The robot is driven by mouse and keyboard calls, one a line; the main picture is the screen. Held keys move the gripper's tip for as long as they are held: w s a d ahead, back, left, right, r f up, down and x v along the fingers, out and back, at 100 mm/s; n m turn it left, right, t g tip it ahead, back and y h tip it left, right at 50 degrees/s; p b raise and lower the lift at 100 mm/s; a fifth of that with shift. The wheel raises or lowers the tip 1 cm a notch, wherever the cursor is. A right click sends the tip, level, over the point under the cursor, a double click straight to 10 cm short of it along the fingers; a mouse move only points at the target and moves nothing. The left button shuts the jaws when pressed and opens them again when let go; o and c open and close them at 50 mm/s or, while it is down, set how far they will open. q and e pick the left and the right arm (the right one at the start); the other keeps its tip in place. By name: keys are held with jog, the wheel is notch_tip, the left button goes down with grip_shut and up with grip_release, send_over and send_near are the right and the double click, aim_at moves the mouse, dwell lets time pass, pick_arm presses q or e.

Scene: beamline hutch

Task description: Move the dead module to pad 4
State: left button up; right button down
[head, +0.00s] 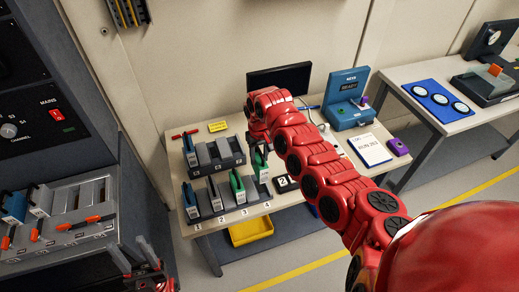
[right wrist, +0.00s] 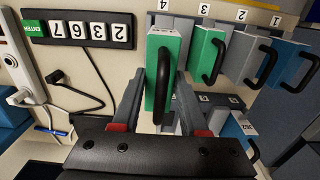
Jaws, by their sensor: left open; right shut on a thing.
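My right gripper (right wrist: 160,120) is shut on a green module (right wrist: 157,70) with a black handle, its fingers on either side. In the right wrist view the module is by the label 4 (right wrist: 161,5). In the head view the green module (head: 260,167) is above or at pad 4 of the front rack (head: 227,207); I cannot tell whether it is seated. Another green module (head: 237,187) stands at 3, a grey one (head: 214,194) at 2 and a blue one (head: 190,201) at 1. My left gripper (head: 150,278) is open and empty, low at the left.
A rear rack (head: 232,158) holds a blue module (head: 190,151) and grey ones. A number display (right wrist: 80,30) is beside pad 4. A yellow bin (head: 250,230) is under the bench. A cabinet (head: 70,230) with orange-handled modules stands left.

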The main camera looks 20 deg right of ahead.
jog(key=shift+a+f, duration=0.1)
jog(key=shift+f, duration=0.25)
notch_tip(320, 180, down, 2)
jog(key=shift+b, duration=0.85)
notch_tip(320, 180, down, 4)
jog(key=b, duration=0.2)
jog(key=shift+r+b, duration=0.1)
jog(key=shift+b, duration=0.3)
jog(key=shift+f+b, duration=0.5)
jog(key=shift+f, duration=0.2)
jog(key=shift+f, duration=0.5)
jog(key=shift+c, duration=1.8)
grip_release()
